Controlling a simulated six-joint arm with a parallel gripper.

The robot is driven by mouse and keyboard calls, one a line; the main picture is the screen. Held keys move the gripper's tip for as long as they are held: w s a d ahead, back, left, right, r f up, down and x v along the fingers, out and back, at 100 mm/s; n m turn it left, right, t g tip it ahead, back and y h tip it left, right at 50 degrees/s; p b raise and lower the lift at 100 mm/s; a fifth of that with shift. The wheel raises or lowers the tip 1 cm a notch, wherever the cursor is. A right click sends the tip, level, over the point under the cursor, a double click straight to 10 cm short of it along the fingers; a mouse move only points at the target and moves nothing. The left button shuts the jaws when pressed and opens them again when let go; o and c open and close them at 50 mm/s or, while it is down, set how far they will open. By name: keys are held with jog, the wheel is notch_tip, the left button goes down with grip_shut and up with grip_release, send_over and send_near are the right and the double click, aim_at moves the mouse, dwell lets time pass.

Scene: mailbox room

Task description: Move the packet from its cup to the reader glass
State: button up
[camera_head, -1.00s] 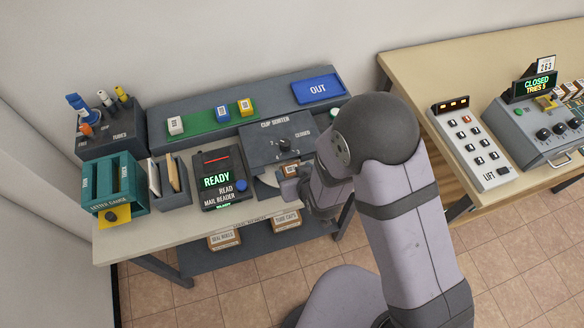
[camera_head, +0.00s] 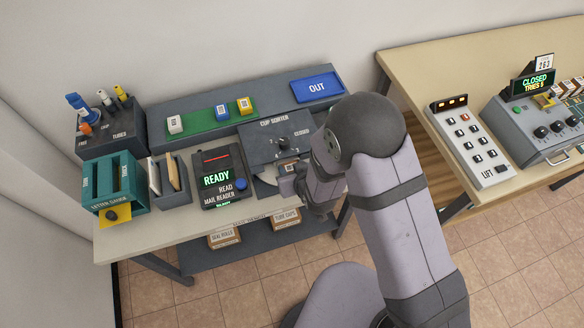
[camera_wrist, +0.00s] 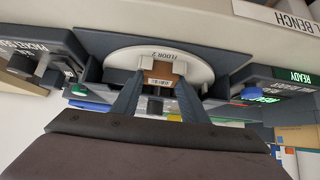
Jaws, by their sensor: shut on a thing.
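The brown packet (camera_wrist: 158,76) with a printed code label is between the fingers of my gripper (camera_wrist: 157,94) in the wrist view; the fingers are shut on it. It is at the white round plate (camera_wrist: 120,57) marked FLOOR 2, at the mouth of the cup sorter (camera_head: 270,146). I cannot tell whether it is clear of its cup. In the head view the packet (camera_head: 287,168) shows small, left of my gripper, whose fingertips are largely hidden by my wrist. The mail reader (camera_head: 217,180), with its dark glass and green READY display, stands left of the sorter.
A letter gauge (camera_head: 113,182) and a letter holder (camera_head: 169,182) stand left of the reader. Behind are a green strip (camera_head: 205,127) with small coded packets and the blue OUT tray (camera_head: 318,88). Bare bench top (camera_head: 150,229) lies in front of the reader.

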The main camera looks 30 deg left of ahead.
jog(key=shift+r, duration=0.1)
notch_tip(320, 180, up, 10)
jog(key=b, duration=0.1)
jog(key=shift+b, duration=0.4)
dwell(0.5)
